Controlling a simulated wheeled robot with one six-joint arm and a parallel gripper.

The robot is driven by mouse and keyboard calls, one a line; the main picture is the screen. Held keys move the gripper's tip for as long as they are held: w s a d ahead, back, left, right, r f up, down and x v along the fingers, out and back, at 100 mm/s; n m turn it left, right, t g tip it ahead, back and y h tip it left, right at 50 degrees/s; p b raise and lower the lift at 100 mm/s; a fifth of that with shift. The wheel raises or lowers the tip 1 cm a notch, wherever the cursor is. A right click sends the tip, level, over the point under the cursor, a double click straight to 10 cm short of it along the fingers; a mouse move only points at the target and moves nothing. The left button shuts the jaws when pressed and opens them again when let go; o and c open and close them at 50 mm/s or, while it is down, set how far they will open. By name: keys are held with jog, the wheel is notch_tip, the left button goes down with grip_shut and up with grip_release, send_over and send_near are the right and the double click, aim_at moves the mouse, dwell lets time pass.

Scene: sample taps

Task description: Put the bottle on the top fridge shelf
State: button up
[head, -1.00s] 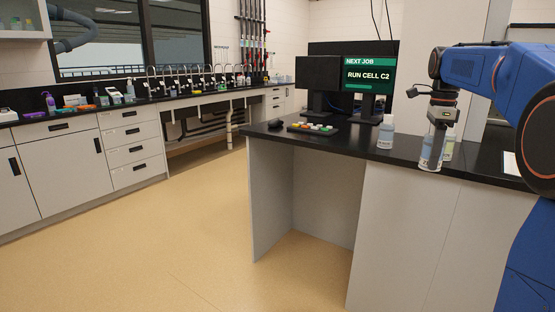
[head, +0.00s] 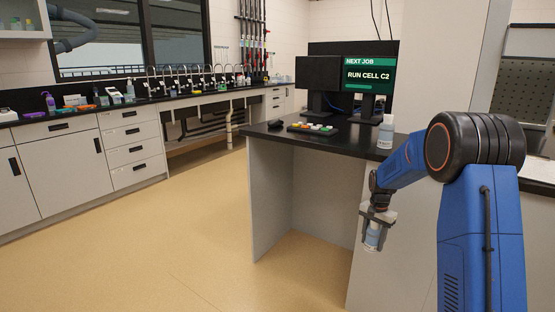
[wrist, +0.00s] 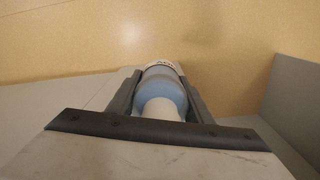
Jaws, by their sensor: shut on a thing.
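My gripper (head: 377,214) is shut on a bottle (head: 372,238) with a pale blue body and a white label. It holds the bottle slightly tilted in front of the bench's grey side panels, below the level of the black top and above the floor. In the wrist view the bottle (wrist: 163,95) sits between the two dark fingers, its pale cap end toward the camera. A second white bottle (head: 386,133) stands upright on the bench top.
The black bench top (head: 345,142) carries a button box (head: 312,129), a mouse (head: 275,124) and monitors (head: 370,78). A long counter with drawers (head: 132,150) runs along the left wall. The tan floor (head: 190,235) between them is clear.

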jog(key=s+a+f+n, duration=0.2)
jog(key=f+n, duration=0.1)
jog(key=f, duration=0.6)
jog(key=s+a+f+n, duration=0.2)
jog(key=a+f+n, duration=0.1)
jog(key=f, duration=0.5)
jog(key=s+a+f+n, duration=0.2)
jog(key=a+f+n, duration=0.1)
jog(key=f, duration=0.6)
jog(key=shift+s+f+n, duration=0.3)
jog(key=shift+s+f, duration=0.05)
jog(key=shift+s, duration=0.05)
